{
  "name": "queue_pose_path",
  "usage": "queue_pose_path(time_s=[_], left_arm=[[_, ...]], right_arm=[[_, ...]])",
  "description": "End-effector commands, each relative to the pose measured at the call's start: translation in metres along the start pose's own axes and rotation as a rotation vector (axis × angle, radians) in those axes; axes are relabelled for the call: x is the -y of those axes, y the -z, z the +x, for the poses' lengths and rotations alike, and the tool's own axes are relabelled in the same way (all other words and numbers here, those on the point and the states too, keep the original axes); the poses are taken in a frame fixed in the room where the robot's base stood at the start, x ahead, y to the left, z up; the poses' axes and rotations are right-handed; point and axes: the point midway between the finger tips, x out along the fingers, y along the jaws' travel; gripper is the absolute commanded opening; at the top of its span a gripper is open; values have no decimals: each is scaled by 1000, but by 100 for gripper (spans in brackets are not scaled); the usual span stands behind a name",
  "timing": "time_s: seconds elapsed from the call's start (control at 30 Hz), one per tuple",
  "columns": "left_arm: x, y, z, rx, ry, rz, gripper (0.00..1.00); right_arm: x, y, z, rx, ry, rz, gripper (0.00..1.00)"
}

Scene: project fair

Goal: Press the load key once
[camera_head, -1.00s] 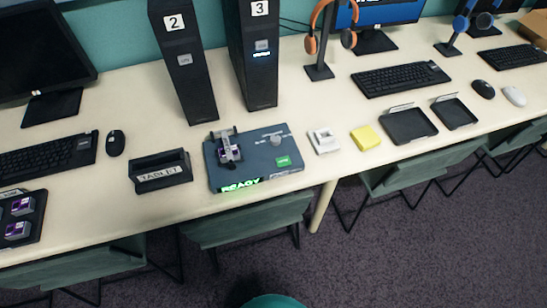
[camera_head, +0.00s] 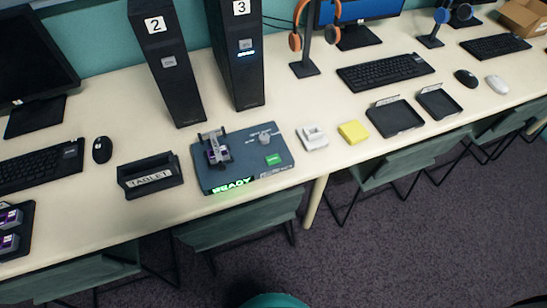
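A blue-grey device (camera_head: 235,175) sits near the front edge of the long cream table, left of the middle of the view. A green key (camera_head: 273,160) with small unreadable lettering is on its top at the right; I cannot tell whether this is the load key. A grey knob (camera_head: 264,138) stands behind the key. A grey and purple mechanism (camera_head: 215,150) stands on the device's left part. Its front display (camera_head: 233,186) glows green and reads READY. Neither of my grippers is in view.
Black towers marked 2 (camera_head: 165,70) and 3 (camera_head: 238,60) stand behind the device. A TABLET holder (camera_head: 150,178) is left of it; a white block (camera_head: 312,137) and a yellow pad (camera_head: 353,131) are right. Green chairs (camera_head: 245,222) are tucked under the table.

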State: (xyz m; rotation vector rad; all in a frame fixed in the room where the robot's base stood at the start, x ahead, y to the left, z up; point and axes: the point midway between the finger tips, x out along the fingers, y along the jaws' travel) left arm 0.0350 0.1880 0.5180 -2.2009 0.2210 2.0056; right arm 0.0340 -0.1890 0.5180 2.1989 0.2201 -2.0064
Motion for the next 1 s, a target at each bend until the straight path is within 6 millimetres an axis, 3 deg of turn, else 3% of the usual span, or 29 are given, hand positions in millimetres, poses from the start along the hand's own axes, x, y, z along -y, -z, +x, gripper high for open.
queue_pose_path(time_s=[0.13,1.0], left_arm=[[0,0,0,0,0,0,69],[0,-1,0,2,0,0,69]], right_arm=[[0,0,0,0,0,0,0],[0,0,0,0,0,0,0]])
